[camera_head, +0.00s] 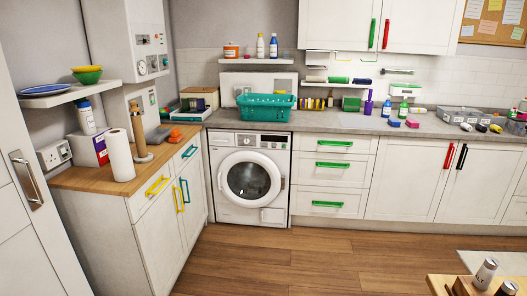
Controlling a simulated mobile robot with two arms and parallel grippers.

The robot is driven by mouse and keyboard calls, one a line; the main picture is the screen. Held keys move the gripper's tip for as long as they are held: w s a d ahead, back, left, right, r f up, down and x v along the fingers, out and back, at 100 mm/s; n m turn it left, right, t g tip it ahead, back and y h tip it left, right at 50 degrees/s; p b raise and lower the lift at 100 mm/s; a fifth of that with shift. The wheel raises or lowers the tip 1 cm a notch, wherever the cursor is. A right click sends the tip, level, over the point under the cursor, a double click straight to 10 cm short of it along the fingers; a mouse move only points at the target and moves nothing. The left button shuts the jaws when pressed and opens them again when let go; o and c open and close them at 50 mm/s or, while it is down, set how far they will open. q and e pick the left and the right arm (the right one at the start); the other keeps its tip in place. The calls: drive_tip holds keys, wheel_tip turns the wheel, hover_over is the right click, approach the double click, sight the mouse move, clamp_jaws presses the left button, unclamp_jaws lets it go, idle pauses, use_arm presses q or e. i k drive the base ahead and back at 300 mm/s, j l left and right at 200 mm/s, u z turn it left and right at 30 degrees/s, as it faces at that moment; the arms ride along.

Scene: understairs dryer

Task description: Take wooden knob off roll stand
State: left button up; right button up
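The roll stand (139,136) is an upright wooden post on a round base, on the wooden counter at the left. A wooden knob (133,105) appears to sit on top of the post; at this size I cannot tell how it is fastened. The post carries no roll. A white paper roll (120,155) stands upright on the counter beside it, in front and to the left. Neither of my grippers is in view.
The wooden counter (80,179) has bare room in front. A purple and white box (88,148) stands left of the paper roll, below a shelf (62,95) with bowls. An orange item (175,133) lies to the right. The floor (270,262) before the washing machine (249,178) is clear.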

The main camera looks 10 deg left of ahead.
sight(134, 109)
drive_tip(key=i+l+u, duration=0.1)
drive_tip(key=i+u, duration=0.35)
drive_tip(key=i+l+u, duration=0.4)
drive_tip(key=i, duration=0.2)
drive_tip(key=i+l+u, duration=0.45)
drive_tip(key=i+j, duration=0.05)
drive_tip(key=j, duration=0.05)
